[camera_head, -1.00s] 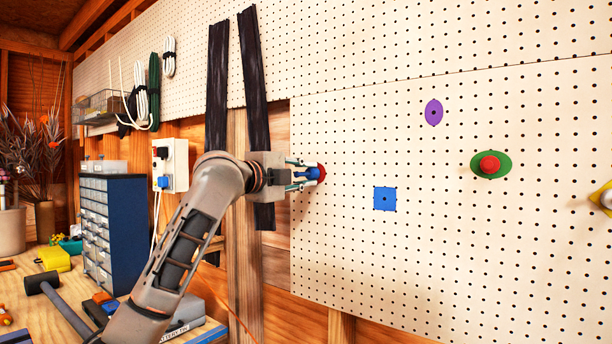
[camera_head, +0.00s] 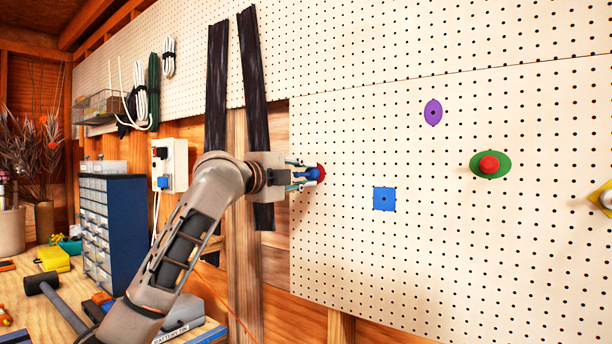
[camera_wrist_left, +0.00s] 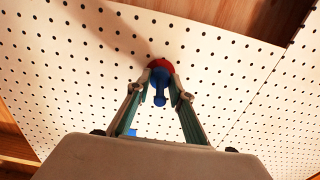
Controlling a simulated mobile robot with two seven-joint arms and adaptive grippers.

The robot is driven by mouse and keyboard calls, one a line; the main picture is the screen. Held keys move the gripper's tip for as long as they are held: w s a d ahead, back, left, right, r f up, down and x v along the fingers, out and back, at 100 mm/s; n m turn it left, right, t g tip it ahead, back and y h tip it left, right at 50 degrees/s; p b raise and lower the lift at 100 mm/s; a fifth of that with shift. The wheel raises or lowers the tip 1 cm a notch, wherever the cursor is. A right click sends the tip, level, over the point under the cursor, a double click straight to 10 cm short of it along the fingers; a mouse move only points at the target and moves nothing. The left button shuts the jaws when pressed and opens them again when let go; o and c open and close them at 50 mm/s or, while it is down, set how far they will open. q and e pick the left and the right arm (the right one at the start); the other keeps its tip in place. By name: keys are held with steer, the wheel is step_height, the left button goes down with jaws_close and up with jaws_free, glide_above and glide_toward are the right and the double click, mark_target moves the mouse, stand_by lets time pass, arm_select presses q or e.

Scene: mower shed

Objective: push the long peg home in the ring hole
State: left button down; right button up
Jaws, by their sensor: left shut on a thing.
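My left gripper (camera_head: 306,175) is at the left edge of the pegboard, its fingers shut on a blue peg (camera_head: 307,174). A red piece (camera_head: 321,172) sits on the board right behind the peg's far end. In the left wrist view the blue peg (camera_wrist_left: 159,84) lies between the two fingertips (camera_wrist_left: 160,92), with the red piece (camera_wrist_left: 161,64) showing around its far end. The hole itself is hidden by the peg and fingers, so I cannot tell how deep the peg sits. My right gripper is not in view.
The pegboard (camera_head: 450,260) also carries a purple oval (camera_head: 433,112), a blue square (camera_head: 384,199), a green oval with a red knob (camera_head: 490,164) and a yellow piece (camera_head: 603,198). A workbench (camera_head: 25,300) with a mallet and drawer cabinet (camera_head: 115,225) is at the left.

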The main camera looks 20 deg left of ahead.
arm_select(q)
steer(key=shift+w+d, duration=0.2)
steer(key=shift+w, duration=0.2)
stand_by(0.4)
steer(key=c, duration=1.7)
jaws_free()
steer(key=v, duration=1.2)
